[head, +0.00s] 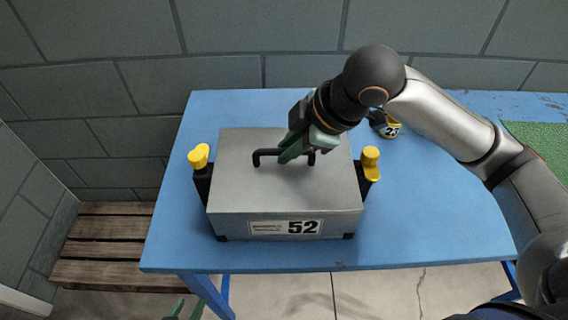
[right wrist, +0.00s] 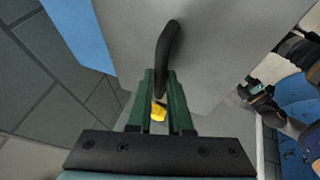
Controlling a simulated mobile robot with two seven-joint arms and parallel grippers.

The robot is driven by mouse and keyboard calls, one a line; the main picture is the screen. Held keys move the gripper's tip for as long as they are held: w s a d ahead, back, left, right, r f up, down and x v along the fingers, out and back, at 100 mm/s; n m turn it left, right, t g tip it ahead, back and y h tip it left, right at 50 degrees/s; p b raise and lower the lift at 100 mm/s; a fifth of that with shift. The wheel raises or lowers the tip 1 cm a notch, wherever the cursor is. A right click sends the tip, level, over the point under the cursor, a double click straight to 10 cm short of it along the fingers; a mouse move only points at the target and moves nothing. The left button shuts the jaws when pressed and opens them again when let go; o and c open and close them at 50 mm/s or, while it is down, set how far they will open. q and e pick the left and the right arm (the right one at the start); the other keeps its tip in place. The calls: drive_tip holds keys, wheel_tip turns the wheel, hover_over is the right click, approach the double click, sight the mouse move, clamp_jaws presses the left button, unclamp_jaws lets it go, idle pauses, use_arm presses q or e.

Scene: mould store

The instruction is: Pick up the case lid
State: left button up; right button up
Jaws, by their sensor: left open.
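The grey case lid (head: 240,180) with a "52" label on its front face sits on the blue table. A black bar handle (head: 258,158) stands on its top; it also shows in the right wrist view (right wrist: 166,50). My right gripper (head: 290,157) reaches down from the right. Its green fingers are closed around the handle, which fills the gap between the fingertips in the right wrist view (right wrist: 161,80). A black clamp with a yellow knob stands on the left side (head: 199,157) and another on the right side (head: 370,163). My left gripper (head: 186,309) is open and empty below the table's front edge, partly cut off.
The blue table (head: 420,215) is clear right of the case. A green mat (head: 545,140) lies at the far right. A wooden pallet (head: 100,250) is on the floor at left.

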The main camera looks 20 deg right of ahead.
clamp_jaws()
idle(0.8)
